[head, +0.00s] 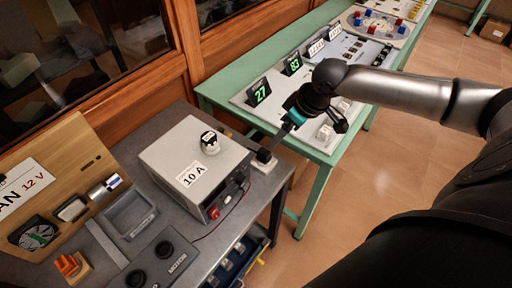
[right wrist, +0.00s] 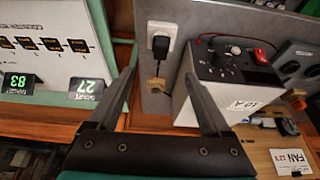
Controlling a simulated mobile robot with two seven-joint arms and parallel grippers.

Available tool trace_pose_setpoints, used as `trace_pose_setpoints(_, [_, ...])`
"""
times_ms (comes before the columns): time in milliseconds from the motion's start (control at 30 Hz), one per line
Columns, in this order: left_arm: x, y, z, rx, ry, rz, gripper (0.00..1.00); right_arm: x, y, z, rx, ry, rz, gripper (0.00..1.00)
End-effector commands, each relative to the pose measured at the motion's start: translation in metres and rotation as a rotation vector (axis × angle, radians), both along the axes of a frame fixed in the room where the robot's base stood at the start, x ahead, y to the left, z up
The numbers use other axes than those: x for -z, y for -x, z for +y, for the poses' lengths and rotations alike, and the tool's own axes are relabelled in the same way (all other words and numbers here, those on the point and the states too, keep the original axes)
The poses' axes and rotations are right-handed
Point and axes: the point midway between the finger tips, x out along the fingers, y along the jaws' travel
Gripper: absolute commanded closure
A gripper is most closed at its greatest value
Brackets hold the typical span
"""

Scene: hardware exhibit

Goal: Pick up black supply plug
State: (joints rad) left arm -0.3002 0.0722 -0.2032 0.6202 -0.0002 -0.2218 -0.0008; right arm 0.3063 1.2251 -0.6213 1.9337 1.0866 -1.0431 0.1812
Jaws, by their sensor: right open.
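The black supply plug (head: 264,156) sits upright on a white socket plate (head: 262,166) at the right edge of the grey bench, beside the grey supply box. In the right wrist view the plug (right wrist: 160,46) shows on the white socket plate (right wrist: 153,31), ahead of the fingertips and roughly midway between them. My right gripper (head: 274,143) reaches down from the upper right with its fingers near the plug and partly in front of it. In the right wrist view the right gripper (right wrist: 160,78) is open and nothing is between its fingers. My left gripper is out of view.
The grey supply box (head: 195,158) marked 10 A stands left of the plug. A wooden fan panel (head: 60,170) and motor unit (head: 155,262) are farther left. A green table (head: 312,188) with displays stands close on the right. Open floor (head: 385,190) lies beyond it.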

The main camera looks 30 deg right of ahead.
Motion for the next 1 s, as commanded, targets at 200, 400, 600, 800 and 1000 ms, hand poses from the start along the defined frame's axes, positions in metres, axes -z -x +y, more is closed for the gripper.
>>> trace_pose_setpoints(200, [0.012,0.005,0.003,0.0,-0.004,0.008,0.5,0.045,-0.018,0.008,0.002,-0.006,-0.003,0.18])
trace_pose_setpoints(400, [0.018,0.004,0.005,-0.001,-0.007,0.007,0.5,0.072,-0.029,0.012,0.002,-0.002,-0.003,0.18])
trace_pose_setpoints(600, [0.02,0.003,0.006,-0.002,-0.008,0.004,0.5,0.082,-0.034,0.014,0.0,-0.001,-0.006,0.18])
trace_pose_setpoints(800, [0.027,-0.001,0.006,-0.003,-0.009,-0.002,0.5,0.105,-0.046,0.022,0.002,-0.003,-0.004,0.18])
trace_pose_setpoints(1000, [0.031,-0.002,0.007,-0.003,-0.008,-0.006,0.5,0.123,-0.052,0.024,0.001,0.0,-0.004,0.18])
